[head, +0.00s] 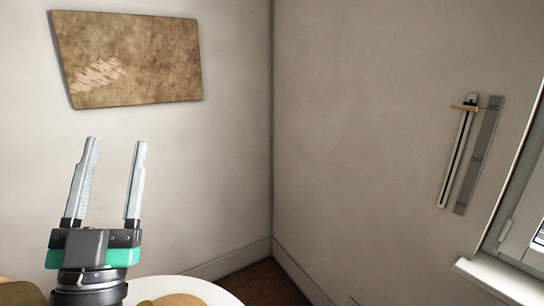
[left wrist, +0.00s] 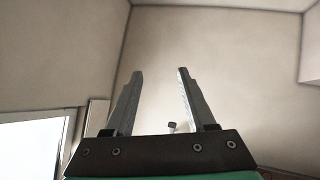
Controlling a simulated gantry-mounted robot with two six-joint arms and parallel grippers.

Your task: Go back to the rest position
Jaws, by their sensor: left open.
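My left gripper (head: 111,180) points upward at the lower left of the head view. Its two grey fingers stand apart with nothing between them. In the left wrist view the same gripper (left wrist: 158,88) shows both fingers spread in front of bare wall. My right gripper is in neither view.
A white round table (head: 190,287) with something brownish on it shows at the bottom, partly behind my left gripper. A brown board (head: 128,60) hangs on the left wall. A narrow wall-mounted rail (head: 462,150) and a window sill (head: 500,283) are at the right.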

